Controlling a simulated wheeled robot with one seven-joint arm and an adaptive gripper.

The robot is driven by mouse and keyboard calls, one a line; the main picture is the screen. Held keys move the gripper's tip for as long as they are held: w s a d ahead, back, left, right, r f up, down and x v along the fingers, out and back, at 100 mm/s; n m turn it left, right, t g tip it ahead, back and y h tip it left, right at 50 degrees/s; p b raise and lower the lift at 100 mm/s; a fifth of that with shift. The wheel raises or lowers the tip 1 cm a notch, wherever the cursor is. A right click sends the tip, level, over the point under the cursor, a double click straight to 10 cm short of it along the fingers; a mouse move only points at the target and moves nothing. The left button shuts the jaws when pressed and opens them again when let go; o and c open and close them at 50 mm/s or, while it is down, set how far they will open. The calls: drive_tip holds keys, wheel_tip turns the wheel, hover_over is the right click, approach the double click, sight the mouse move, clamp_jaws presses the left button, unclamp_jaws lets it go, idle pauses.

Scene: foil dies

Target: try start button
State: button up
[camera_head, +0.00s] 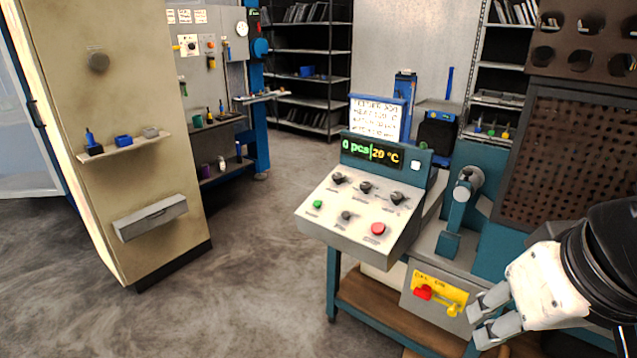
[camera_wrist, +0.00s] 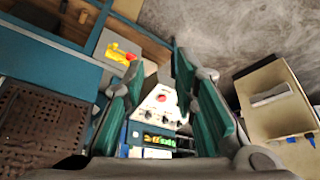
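The control panel (camera_head: 355,210) has a sloped white face on a teal bench. A green button (camera_head: 318,204) is at its lower left, a dark button (camera_head: 347,215) at the middle and a red button (camera_head: 378,229) at the right. Three dark knobs (camera_head: 366,187) sit above them. The labels are too small to read. The display (camera_head: 372,152) reads "0 pcs" and "20 °C". My gripper (camera_head: 482,316) is at the lower right, apart from the panel. In the wrist view, my gripper (camera_wrist: 158,72) is open and empty, with the panel (camera_wrist: 150,110) between its fingers.
A yellow plate with a red switch (camera_head: 424,292) is on the bench front, near my gripper. A teal lever or press part (camera_head: 459,206) stands right of the panel. A beige cabinet (camera_head: 140,80) is at the left. The floor (camera_head: 250,270) between is clear.

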clamp_jaws()
idle(1.0)
